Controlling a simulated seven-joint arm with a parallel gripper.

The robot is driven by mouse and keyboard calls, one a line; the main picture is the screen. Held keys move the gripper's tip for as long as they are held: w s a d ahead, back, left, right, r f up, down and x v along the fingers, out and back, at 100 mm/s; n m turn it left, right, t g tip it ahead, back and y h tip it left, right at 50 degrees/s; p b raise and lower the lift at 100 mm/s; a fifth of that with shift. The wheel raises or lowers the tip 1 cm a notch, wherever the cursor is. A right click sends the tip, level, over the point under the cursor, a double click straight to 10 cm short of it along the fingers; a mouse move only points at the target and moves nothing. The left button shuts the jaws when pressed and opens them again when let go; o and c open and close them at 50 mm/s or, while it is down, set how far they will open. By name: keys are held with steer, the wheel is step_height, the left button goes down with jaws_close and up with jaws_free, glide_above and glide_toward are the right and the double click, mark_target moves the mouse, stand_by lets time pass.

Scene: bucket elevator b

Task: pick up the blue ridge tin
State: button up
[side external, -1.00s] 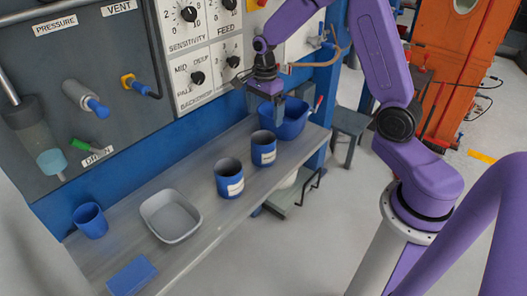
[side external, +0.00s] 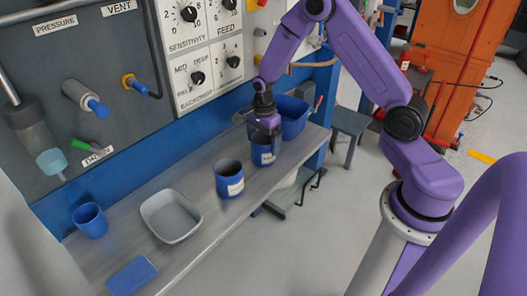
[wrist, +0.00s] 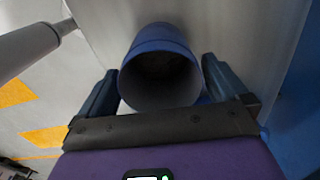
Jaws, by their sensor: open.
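A blue tin with a pale label (side external: 262,158) stands upright toward the right end of the bench, and my gripper (side external: 267,138) is right over it, partly hiding it. In the wrist view the blue tin (wrist: 158,38) shows its open, dark mouth between the two spread fingers of my gripper (wrist: 159,78). The fingers flank it; I cannot tell whether they touch it. A second blue labelled tin (side external: 229,184) stands upright to the left. The labels are too small to read, so I cannot tell which is the ridge tin.
The bench (side external: 187,247) also holds a blue tub (side external: 292,127) behind my gripper, a grey tray (side external: 171,216), a plain blue cup (side external: 90,221) and a flat blue block (side external: 131,275). The control panel (side external: 60,95) rises along the back.

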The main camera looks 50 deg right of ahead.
steer(key=shift+f, duration=0.1)
steer(key=shift+c, duration=0.3)
steer(key=c, duration=1.3)
steer(key=shift+o, duration=0.2)
steer(key=shift+r, duration=0.5)
steer(key=s+a+r, duration=0.1)
steer(key=s+r, duration=1.1)
steer(key=s, duration=0.2)
steer(key=shift+a, duration=0.4)
